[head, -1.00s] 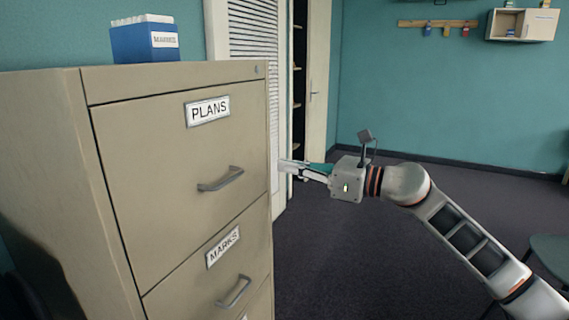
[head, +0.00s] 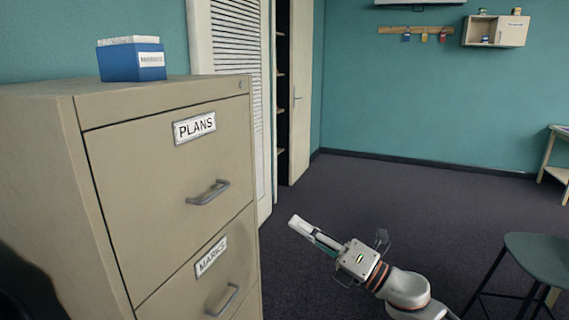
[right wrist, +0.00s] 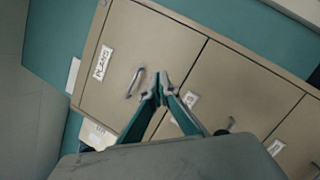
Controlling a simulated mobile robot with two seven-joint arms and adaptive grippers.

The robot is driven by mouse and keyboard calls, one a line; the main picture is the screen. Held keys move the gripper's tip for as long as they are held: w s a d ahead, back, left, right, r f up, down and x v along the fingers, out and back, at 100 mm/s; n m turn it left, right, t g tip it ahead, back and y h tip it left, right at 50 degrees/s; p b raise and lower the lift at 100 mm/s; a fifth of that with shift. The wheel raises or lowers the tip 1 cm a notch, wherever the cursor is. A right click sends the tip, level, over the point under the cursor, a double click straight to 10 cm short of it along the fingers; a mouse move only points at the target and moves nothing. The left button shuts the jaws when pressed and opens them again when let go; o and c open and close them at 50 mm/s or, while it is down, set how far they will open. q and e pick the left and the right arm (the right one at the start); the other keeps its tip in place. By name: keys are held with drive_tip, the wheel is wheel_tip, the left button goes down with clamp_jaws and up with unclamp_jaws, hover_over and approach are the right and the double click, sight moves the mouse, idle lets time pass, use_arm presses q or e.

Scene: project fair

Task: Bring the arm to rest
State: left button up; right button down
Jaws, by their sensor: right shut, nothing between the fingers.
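My right gripper (head: 298,224) is shut and empty in the head view, to the right of the filing cabinet and apart from it, over the dark floor. Its closed fingers also show in the right wrist view (right wrist: 160,85), with the cabinet front behind them. The beige filing cabinet (head: 150,190) stands at the left, with a PLANS drawer above a MARKS drawer, both shut. The PLANS handle (head: 208,192) and the MARKS handle (head: 223,300) are free of my fingers. My left gripper is in neither view.
A blue card box (head: 138,66) stands on the cabinet. A dark green stool (head: 540,258) stands at the lower right near my right arm. A cupboard with an open door (head: 301,90) is behind. The carpet (head: 400,205) in the middle is clear.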

drive_tip(key=s+d+f+m+t+h+p, duration=0.1)
drive_tip(key=s+d+f+m+t+h, duration=0.2)
drive_tip(key=f+m, duration=0.4)
drive_tip(key=s+d+f+m+h+p, duration=0.1)
drive_tip(key=s+d+f+m+h, duration=0.35)
drive_tip(key=f+m, duration=0.35)
drive_tip(key=s+d+f+m+t+h+p, duration=0.1)
drive_tip(key=s+d+f+m+t+h, duration=0.2)
drive_tip(key=f+m, duration=0.4)
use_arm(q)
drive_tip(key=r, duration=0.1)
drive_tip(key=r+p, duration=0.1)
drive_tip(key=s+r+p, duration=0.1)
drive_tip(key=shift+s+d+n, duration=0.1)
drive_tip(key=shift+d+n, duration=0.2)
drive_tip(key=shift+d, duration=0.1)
use_arm(e)
drive_tip(key=s+d+f+m+g+h, duration=0.2)
drive_tip(key=s+f+m, duration=0.3)
drive_tip(key=s+f, duration=0.3)
drive_tip(key=s+d+f+m+g+h, duration=0.3)
drive_tip(key=s+f, duration=0.5)
drive_tip(key=s, duration=0.6)
drive_tip(key=shift+d+f+m+g, duration=0.35)
drive_tip(key=shift+d+m+g, duration=0.15)
drive_tip(key=shift+m+g, duration=0.55)
